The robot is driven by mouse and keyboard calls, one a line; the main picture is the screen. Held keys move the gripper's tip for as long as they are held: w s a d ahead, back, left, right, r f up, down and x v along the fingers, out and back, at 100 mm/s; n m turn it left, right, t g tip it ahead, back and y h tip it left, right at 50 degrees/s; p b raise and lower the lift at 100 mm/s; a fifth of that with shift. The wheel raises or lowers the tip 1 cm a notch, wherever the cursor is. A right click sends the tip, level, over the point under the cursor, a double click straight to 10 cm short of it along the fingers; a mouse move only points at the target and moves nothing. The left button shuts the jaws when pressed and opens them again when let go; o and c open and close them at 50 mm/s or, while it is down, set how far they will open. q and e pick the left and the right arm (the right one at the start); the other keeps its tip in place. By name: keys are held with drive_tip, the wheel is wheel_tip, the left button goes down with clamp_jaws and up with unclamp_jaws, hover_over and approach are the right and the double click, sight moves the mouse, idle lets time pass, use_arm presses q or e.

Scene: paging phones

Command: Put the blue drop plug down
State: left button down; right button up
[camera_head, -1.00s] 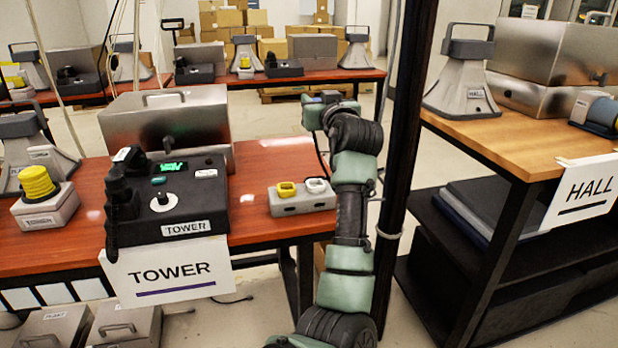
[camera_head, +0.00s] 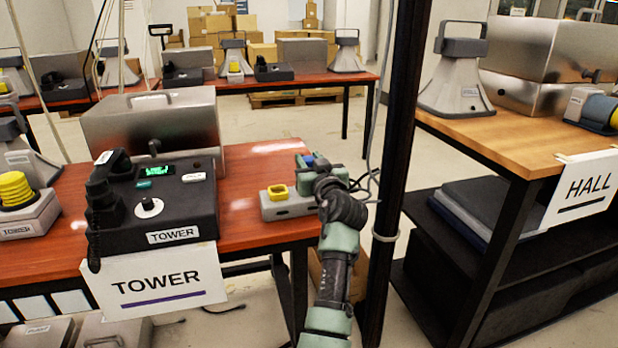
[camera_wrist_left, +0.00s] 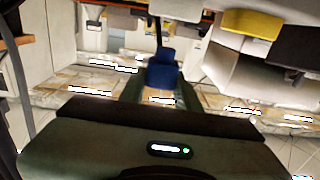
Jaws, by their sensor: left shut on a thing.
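My left gripper (camera_head: 312,166) is at the right end of the red TOWER table, shut on the blue drop plug (camera_head: 308,159). Only a little of the plug shows in the head view. In the left wrist view the blue plug (camera_wrist_left: 163,77) sits between the jaws, with a dark cord running from it. A grey box (camera_head: 285,208) with a yellow-rimmed socket (camera_head: 278,191) lies just left of the gripper and partly behind it. Its white-rimmed socket is hidden now. The yellow socket also shows in the left wrist view (camera_wrist_left: 252,24). My right gripper is not in view.
The black TOWER console (camera_head: 152,208) with a handset stands left of the grey box, before a metal case (camera_head: 150,120). A dark post (camera_head: 397,150) rises close to the right of my arm. A wooden HALL table (camera_head: 490,130) stands beyond it.

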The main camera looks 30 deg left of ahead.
use_arm(q)
wheel_tip(320, 180, down, 4)
drive_tip(key=shift+r+b, duration=0.1)
drive_tip(key=shift+b, duration=0.25)
drive_tip(key=c, duration=1)
unclamp_jaws()
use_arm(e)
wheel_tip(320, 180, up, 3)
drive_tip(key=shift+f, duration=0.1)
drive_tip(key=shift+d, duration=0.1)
